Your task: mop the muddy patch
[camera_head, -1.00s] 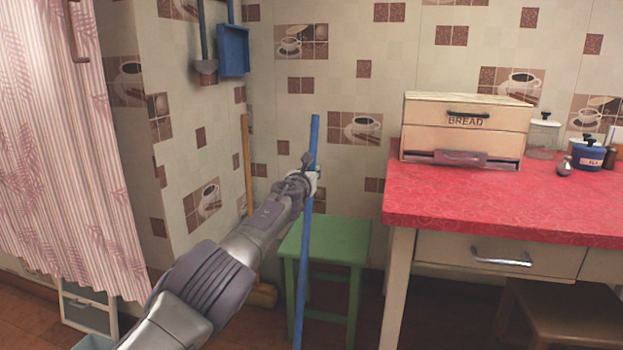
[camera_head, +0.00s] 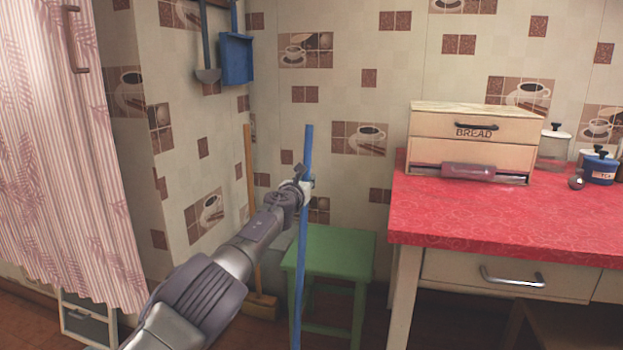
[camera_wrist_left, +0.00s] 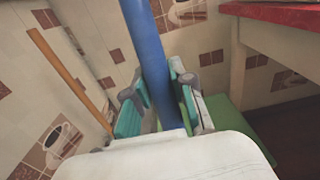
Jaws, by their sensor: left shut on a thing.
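A long blue pole (camera_head: 300,245) stands nearly upright in front of the green stool, and its lower end runs out of the bottom of the head view. I cannot see a mop head on it. My left gripper (camera_head: 305,186) is shut around the upper part of the pole. In the left wrist view the blue pole (camera_wrist_left: 150,60) passes between the teal-padded fingers of my left gripper (camera_wrist_left: 160,105). No muddy patch shows in these frames. My right gripper is not in view.
A green stool (camera_head: 335,245) stands just behind the pole. A broom (camera_head: 250,190) leans in the corner. A red counter (camera_head: 480,215) with a bread box (camera_head: 468,150) is at the right. A pink curtain (camera_head: 60,160) hangs at the left.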

